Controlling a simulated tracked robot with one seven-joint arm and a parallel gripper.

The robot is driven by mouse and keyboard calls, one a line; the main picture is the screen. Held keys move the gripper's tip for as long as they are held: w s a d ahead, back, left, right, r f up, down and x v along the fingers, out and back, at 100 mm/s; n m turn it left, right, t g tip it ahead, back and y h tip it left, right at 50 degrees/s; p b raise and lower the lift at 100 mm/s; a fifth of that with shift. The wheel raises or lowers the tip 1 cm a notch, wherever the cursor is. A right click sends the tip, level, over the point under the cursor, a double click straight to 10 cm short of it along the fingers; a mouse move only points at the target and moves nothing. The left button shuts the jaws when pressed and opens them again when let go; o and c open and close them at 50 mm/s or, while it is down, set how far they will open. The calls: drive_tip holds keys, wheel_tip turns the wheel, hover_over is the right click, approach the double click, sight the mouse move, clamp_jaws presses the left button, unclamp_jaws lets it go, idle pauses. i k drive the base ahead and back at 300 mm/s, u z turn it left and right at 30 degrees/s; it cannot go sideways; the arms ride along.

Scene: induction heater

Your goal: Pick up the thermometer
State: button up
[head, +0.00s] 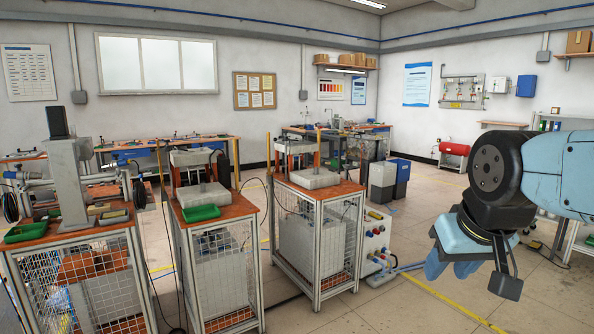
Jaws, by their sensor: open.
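I cannot make out a thermometer in the head view; any on the benches is too small to tell or hidden. My gripper (452,267) hangs at the right with its blue fingers pointing down. It is open, and nothing shows between the fingers. It is over open floor, apart from the benches. Small dark and tan items (113,216) lie on the left bench, but I cannot tell what they are.
Three caged workstations with red-brown tops, the left (70,234), middle (222,219) and right (345,190), stand at left and centre. Green trays (202,213) lie on two. A control box (378,243) stands beside the right one. Floor (400,300) near my gripper is clear.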

sight(374, 214)
drive_tip(key=u, duration=0.25)
drive_tip(key=i, duration=1.95)
drive_tip(key=z, duration=0.2)
